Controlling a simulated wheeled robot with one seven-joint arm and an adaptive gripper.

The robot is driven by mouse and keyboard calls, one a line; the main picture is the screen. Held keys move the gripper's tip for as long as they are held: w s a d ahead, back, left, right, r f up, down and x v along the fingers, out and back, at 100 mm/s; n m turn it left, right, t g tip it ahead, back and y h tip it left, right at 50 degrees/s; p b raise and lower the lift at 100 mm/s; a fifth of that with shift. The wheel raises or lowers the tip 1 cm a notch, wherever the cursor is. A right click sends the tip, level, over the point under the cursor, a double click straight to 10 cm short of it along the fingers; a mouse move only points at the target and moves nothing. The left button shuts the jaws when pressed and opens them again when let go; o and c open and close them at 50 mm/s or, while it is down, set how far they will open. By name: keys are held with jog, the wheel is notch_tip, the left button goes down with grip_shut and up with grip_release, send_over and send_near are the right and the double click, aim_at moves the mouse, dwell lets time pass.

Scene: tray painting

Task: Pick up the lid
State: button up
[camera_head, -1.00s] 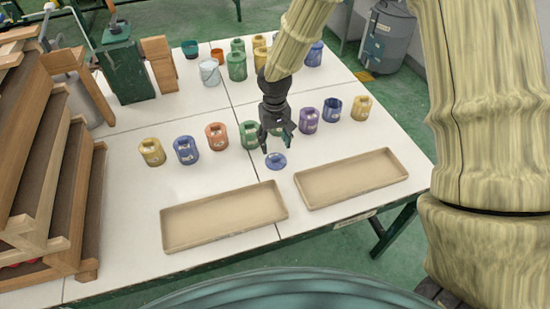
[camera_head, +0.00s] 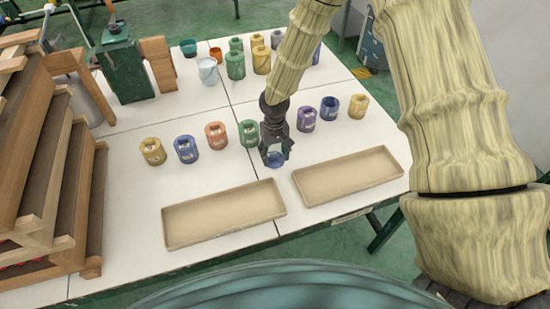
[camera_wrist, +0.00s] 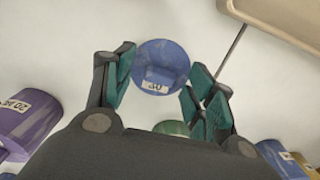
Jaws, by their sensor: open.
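The lid (camera_head: 275,160) is a round blue disc with a raised knob and a small white label. It lies on the white table between the row of jars and the two trays. In the wrist view the lid (camera_wrist: 161,67) sits between the tips of the two teal fingers. My gripper (camera_head: 275,153) points down over the lid, and its fingers partly hide it in the head view. In the wrist view my gripper (camera_wrist: 157,85) is open, with a finger on each side of the lid. I cannot tell whether either finger touches it.
A left tray (camera_head: 225,233) and a right tray (camera_head: 347,196) lie in front of the lid. Coloured jars stand close by, including a green jar (camera_head: 249,133) and a purple jar (camera_head: 307,119). A wooden stepped rack (camera_head: 60,180) fills the table's left side.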

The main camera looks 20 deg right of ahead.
jog(key=shift+w+f, duration=0.1)
jog(key=shift+c, duration=1.3)
jog(key=c, duration=0.7)
